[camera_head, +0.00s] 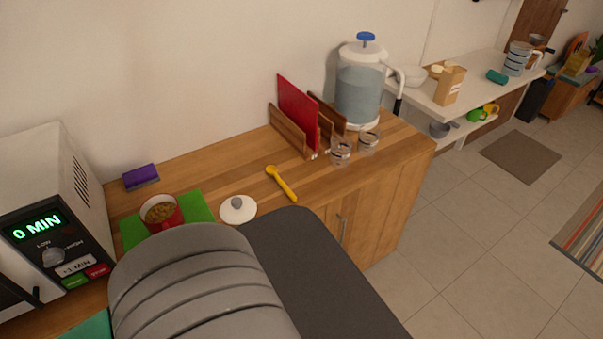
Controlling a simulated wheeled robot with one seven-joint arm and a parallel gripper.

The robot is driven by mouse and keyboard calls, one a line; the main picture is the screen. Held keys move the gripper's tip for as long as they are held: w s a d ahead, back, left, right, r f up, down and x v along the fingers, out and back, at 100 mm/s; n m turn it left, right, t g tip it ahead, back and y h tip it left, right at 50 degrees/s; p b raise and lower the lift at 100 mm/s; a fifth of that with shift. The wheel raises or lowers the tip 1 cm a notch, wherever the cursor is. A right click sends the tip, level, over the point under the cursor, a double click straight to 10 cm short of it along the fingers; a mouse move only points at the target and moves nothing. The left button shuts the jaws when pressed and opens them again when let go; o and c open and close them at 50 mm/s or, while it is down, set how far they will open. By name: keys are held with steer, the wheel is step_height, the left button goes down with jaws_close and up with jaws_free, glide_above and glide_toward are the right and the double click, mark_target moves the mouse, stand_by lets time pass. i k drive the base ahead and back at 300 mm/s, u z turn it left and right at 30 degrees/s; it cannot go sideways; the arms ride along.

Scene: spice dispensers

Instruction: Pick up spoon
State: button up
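A yellow spoon (281,183) lies on the wooden counter (233,171). Its round end points to the upper left and its handle to the lower right, toward the counter's front edge. Nothing touches it. My arm's grey and dark links fill the lower middle of the view and hide part of the counter front. My gripper does not show, so its place relative to the spoon cannot be seen.
A white lid (238,211) lies left of the spoon. A red bowl of food (161,212) sits on a green mat (196,206) beside a microwave (62,192). Right of the spoon stand a rack with a red board (298,112), glasses (341,152) and a water dispenser (359,89).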

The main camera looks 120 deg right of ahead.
mark_target(270, 170)
steer(key=u, duration=0.05)
steer(key=k, duration=1.8)
steer(key=u, duration=0.2)
